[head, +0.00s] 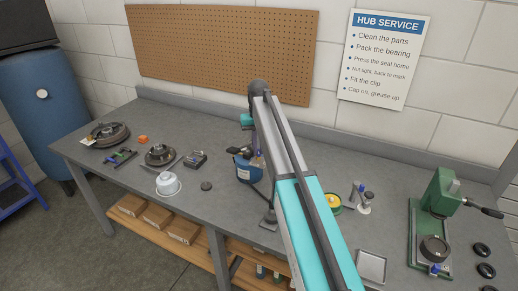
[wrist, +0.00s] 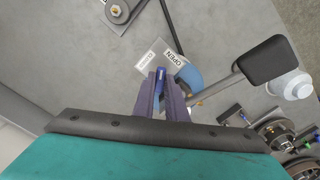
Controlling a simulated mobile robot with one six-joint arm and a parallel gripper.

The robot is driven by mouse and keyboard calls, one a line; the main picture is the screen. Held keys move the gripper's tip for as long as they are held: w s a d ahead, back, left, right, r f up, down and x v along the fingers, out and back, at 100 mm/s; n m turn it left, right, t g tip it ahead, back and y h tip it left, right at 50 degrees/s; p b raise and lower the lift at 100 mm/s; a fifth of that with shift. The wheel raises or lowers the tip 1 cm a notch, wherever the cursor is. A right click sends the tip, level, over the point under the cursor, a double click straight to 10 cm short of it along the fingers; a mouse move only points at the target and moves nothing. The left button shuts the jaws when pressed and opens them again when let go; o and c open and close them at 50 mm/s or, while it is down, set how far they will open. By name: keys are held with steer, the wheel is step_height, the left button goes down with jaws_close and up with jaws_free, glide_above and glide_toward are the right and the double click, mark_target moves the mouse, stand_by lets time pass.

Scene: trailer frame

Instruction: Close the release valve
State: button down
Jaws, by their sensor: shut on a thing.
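The release valve's blue handle (wrist: 160,77) shows in the wrist view between the purple fingers of my gripper (wrist: 161,95), which are shut on it. It stands over a white plate (wrist: 158,58) with two labels; one reads OPEN, and the smaller one beside it looks like CLOSED. The blue pump body (wrist: 189,75) is just right of the fingers. In the head view the blue pump (head: 243,170) stands on the bench, left of my arm.
A bar with a black pad (wrist: 275,60) sticks out near the pump. A white bowl (head: 168,184), a dark puck (head: 206,186) and hub parts (head: 160,155) lie to the left. A green press (head: 432,215) and a metal tray (head: 371,266) are on the right.

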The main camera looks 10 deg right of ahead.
mark_target(258, 152)
steer(key=n, duration=0.5)
steer(key=shift+n, duration=0.3)
steer(key=n, duration=0.5)
steer(key=shift+n, duration=0.3)
steer(key=c, duration=1.8)
jaws_free()
steer(key=shift+r, duration=0.1)
steer(key=shift+w+r+b, duration=0.1)
steer(key=shift+r+b, duration=0.3)
steer(key=shift+r, duration=0.05)
step_height(258, 152, up, 13)
steer(key=b, duration=0.3)
steer(key=shift+f, duration=0.15)
